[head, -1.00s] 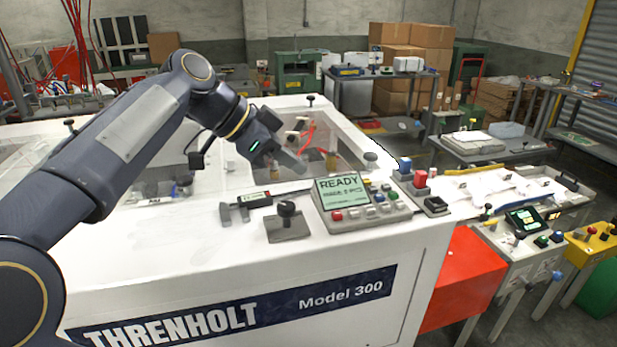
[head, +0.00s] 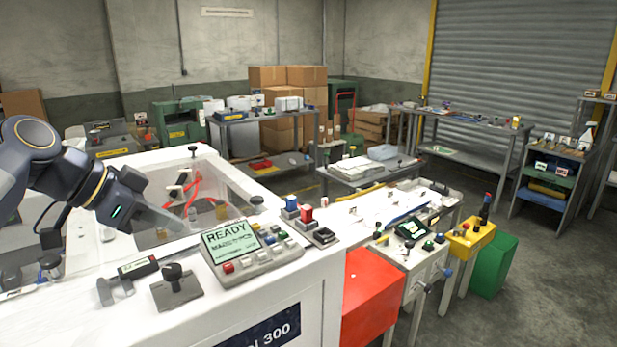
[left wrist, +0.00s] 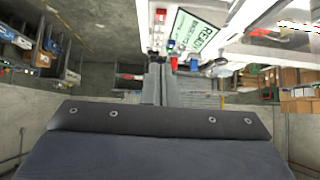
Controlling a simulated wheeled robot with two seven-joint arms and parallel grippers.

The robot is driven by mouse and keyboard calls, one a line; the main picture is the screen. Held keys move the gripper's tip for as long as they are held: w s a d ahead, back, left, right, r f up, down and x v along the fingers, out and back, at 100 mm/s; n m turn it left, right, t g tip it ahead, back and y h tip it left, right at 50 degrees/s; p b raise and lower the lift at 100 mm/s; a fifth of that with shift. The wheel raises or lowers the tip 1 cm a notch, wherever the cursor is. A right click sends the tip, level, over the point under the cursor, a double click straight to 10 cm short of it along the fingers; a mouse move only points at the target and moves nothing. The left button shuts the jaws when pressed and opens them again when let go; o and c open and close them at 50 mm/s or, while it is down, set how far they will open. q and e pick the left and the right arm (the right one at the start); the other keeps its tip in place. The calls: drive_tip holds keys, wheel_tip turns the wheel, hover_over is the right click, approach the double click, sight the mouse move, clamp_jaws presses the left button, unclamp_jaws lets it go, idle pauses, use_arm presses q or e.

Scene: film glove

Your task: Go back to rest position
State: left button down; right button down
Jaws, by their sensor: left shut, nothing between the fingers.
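My left gripper (head: 168,219) comes in from the left in the head view. It is shut and empty, above the top of the white machine (head: 130,255), beside its clear window. In the left wrist view my left gripper (left wrist: 159,84) shows its two fingers together. The control panel (head: 248,245) with a READY screen lies to the right of the gripper, and it also shows in the left wrist view (left wrist: 193,38). My right gripper is in neither view.
A joystick (head: 175,285) and a caliper (head: 128,279) are on the machine top. A red box (head: 372,293) and a yellow button stand (head: 470,240) are to the right. Workbenches and cardboard boxes (head: 290,88) stand behind. Open floor (head: 540,285) lies at the right.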

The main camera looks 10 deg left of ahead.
use_arm(q)
drive_tip(key=s+d+f+n+y, duration=0.1)
drive_tip(key=s+d+f+n, duration=0.3)
drive_tip(key=f, duration=0.8)
drive_tip(key=s+d+f+n+g+y, duration=0.1)
drive_tip(key=s+d+f+n, duration=0.4)
drive_tip(key=s+d+f, duration=0.3)
drive_tip(key=s+f, duration=0.4)
drive_tip(key=shift+s+f+n+g, duration=0.25)
drive_tip(key=shift+f+n+g, duration=0.05)
drive_tip(key=shift+f, duration=0.05)
drive_tip(key=shift+d, duration=0.1)
